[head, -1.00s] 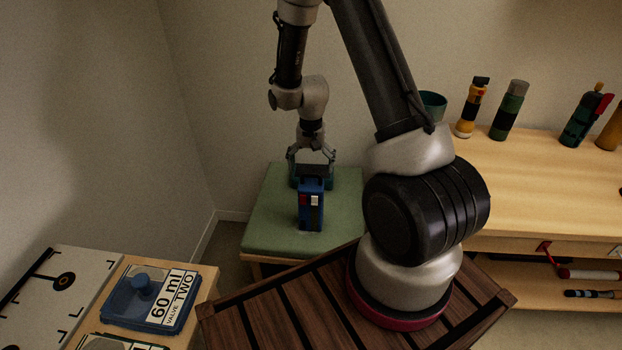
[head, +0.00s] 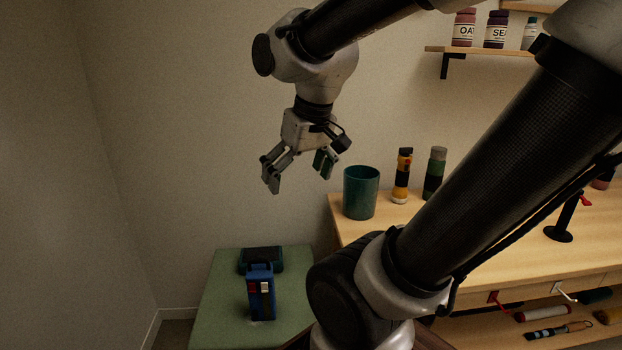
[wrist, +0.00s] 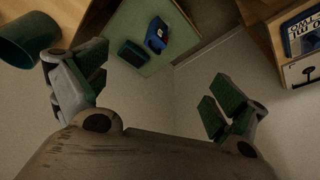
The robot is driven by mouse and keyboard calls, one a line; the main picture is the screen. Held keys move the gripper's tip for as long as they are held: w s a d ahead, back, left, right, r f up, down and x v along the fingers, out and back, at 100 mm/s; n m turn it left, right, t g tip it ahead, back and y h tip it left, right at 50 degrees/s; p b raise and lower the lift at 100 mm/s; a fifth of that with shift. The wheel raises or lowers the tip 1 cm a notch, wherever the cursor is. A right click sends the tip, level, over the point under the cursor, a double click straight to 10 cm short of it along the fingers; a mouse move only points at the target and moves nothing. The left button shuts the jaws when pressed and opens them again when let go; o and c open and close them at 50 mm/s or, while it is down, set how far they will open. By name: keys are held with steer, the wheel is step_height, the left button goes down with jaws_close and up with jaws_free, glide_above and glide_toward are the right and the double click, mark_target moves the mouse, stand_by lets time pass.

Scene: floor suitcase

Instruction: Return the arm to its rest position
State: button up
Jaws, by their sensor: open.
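My gripper (head: 300,172) hangs high in front of the back wall in the head view, its fingers spread wide with nothing between them. In the wrist view my gripper (wrist: 156,103) is also open and empty, its green-padded fingers far apart. Below it, the blue suitcase (head: 260,292) stands upright on the green-topped bench (head: 216,305), clear of the fingers. The suitcase also shows in the wrist view (wrist: 156,36).
A dark teal case (head: 262,257) lies behind the suitcase on the bench. A green cup (head: 361,193) and several bottles stand on the wooden workbench (head: 490,250) to the right. A wall shelf (head: 470,50) holds jars. The air around the gripper looks free.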

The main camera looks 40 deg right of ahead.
steer(key=shift+n, duration=0.5)
steer(key=s, duration=0.2)
steer(key=s+r, duration=0.1)
steer(key=s, duration=0.1)
steer(key=shift+s, duration=0.2)
stand_by(0.6)
